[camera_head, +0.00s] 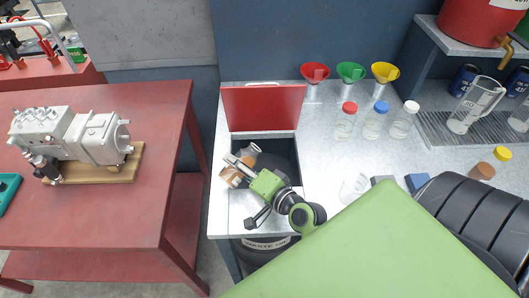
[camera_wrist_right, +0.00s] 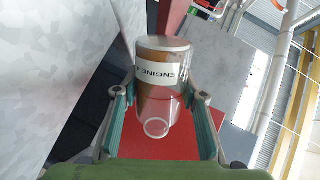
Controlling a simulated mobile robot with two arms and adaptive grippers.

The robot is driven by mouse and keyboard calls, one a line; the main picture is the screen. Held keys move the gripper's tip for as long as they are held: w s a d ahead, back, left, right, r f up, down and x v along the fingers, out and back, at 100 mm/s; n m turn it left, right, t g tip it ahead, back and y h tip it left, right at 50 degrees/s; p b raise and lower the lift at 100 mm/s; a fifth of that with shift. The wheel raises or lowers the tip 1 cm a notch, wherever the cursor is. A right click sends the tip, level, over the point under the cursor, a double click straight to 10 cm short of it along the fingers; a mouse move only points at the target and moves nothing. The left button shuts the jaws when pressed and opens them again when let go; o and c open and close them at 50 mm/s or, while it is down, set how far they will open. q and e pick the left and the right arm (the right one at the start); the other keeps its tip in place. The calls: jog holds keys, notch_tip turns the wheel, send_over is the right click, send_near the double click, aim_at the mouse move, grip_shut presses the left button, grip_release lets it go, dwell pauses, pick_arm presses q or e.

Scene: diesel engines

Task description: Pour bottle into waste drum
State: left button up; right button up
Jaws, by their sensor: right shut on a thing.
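My right gripper (camera_head: 240,163) is shut on a clear bottle (camera_head: 232,177) with brown contents, held over the open counter hatch. The bottle is strongly tilted in the head view. In the right wrist view the bottle (camera_wrist_right: 155,98) sits between the fingers (camera_wrist_right: 160,96), with a white label reading "ENGINE" and its round clear neck facing the camera. Brown liquid shows inside it. The waste drum (camera_head: 264,244), dark with a "WASTE OIL" label, stands under the counter below the hatch. Its top opening is mostly hidden. No stream of liquid is visible. My left gripper is not in view.
The red hatch lid (camera_head: 264,108) stands open behind the hatch. Red, green and yellow funnels (camera_head: 351,72) and capped bottles (camera_head: 374,124) stand at the back right. A clear beaker (camera_head: 353,188) is on the counter. A red table (camera_head: 120,215) carries a pump at left.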

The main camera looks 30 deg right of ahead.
jog(key=shift+w+d+f+m, duration=0.1)
jog(key=shift+w+d+m, duration=0.1)
jog(key=shift+d+m, duration=0.45)
dwell(0.3)
jog(key=shift+d+f+m+y+p, duration=0.15)
jog(key=shift+f+m+y+p, duration=0.05)
jog(key=shift+m+y+p, duration=0.3)
dwell(0.7)
jog(key=shift+d+f+m+g+y, duration=0.15)
jog(key=shift+f+m+g+y, duration=0.2)
jog(key=shift+m, duration=0.4)
dwell(0.8)
jog(key=shift+w+d+r+m+y+p, duration=0.1)
jog(key=shift+d+r+m+y+p, duration=0.15)
jog(key=shift+r+m+p, duration=0.35)
dwell(1.1)
jog(key=shift+d+f+m+b, duration=0.15)
jog(key=shift+m+b, duration=0.15)
jog(key=shift+m, duration=0.2)
dwell(0.4)
jog(key=shift+a+f+n, duration=0.25)
jog(key=shift+a+n, duration=0.15)
jog(key=shift+n, duration=0.2)
jog(key=shift+a+f+n+h+b, duration=0.15)
jog(key=shift+n+h+b, duration=0.3)
jog(key=shift+n, duration=0.25)
jog(key=shift+a+r+n, duration=0.1)
jog(key=shift+r+n, duration=0.15)
jog(key=shift+n, duration=0.05)
